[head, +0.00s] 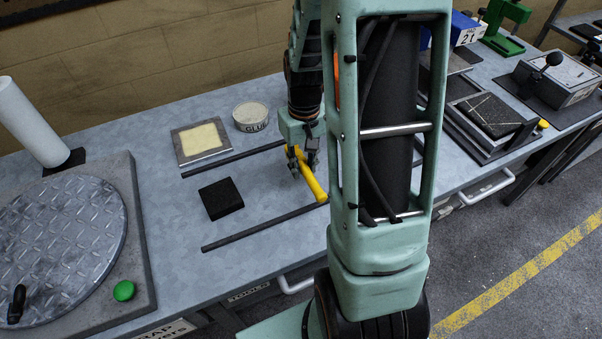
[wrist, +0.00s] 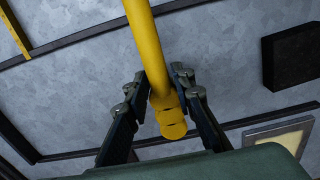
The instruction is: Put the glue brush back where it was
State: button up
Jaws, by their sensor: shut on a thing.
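My gripper (head: 305,165) is shut on a yellow rod-like handle, which I take to be the glue brush (head: 315,188). It is held tilted above the bench, between the two dark rails. In the wrist view the fingers (wrist: 158,88) close on either side of the yellow handle (wrist: 145,40), with its rounded end near my palm. No bristles can be made out. The round glue pot (head: 250,117), lettered GLUE, stands on the bench to the left of my gripper, beyond the upper rail.
A black block (head: 221,198) lies between the upper rail (head: 232,159) and lower rail (head: 262,229). A framed pale-yellow pad (head: 200,142) lies left of the pot. A round metal plate (head: 60,245) is at far left. A yellow strip (wrist: 14,28) shows in the wrist view.

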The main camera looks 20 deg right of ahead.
aim_at(303, 173)
jog(key=shift+w+d+f+b, duration=0.1)
jog(key=shift+w+f+b, duration=0.15)
jog(key=shift+f+b, duration=0.65)
jog(key=shift+w+d+f+b, duration=0.15)
jog(key=shift+f+b, duration=0.4)
jog(key=shift+f, duration=0.55)
jog(key=shift+f, duration=0.1)
jog(key=shift+f, duration=0.15)
jog(key=o, duration=1)
notch_tip(303, 173, up, 12)
jog(key=shift+r+p, duration=0.25)
jog(key=shift+p, duration=0.35)
